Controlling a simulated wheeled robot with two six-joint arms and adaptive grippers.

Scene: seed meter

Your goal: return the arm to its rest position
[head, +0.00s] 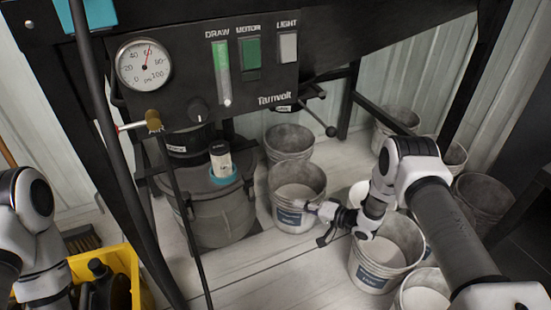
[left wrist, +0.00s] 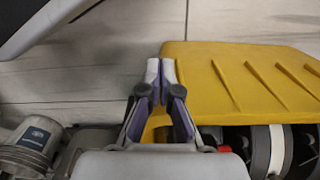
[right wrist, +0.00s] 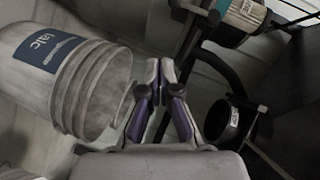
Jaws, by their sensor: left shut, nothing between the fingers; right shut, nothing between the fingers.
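My right gripper (head: 322,222) hangs among the grey buckets in the head view. In the right wrist view its fingertips (right wrist: 167,70) meet with nothing between them. It is in front of a bucket with a blue label (head: 290,215); a blue-labelled bucket (right wrist: 45,65) fills the left of the right wrist view. My right arm (head: 440,220) reaches in from the lower right. My left arm (head: 35,225) is at the left edge of the head view, its gripper out of that view. In the left wrist view its fingertips (left wrist: 160,72) are together and empty, beside a yellow crate (left wrist: 215,75).
A black panel (head: 250,90) with a gauge (head: 143,64), switches and a small lever hangs over a dark lidded canister (head: 222,212). Several buckets crowd around the right gripper. The yellow crate (head: 130,262) holds black bottles. Dark frame legs and a hose cross the left.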

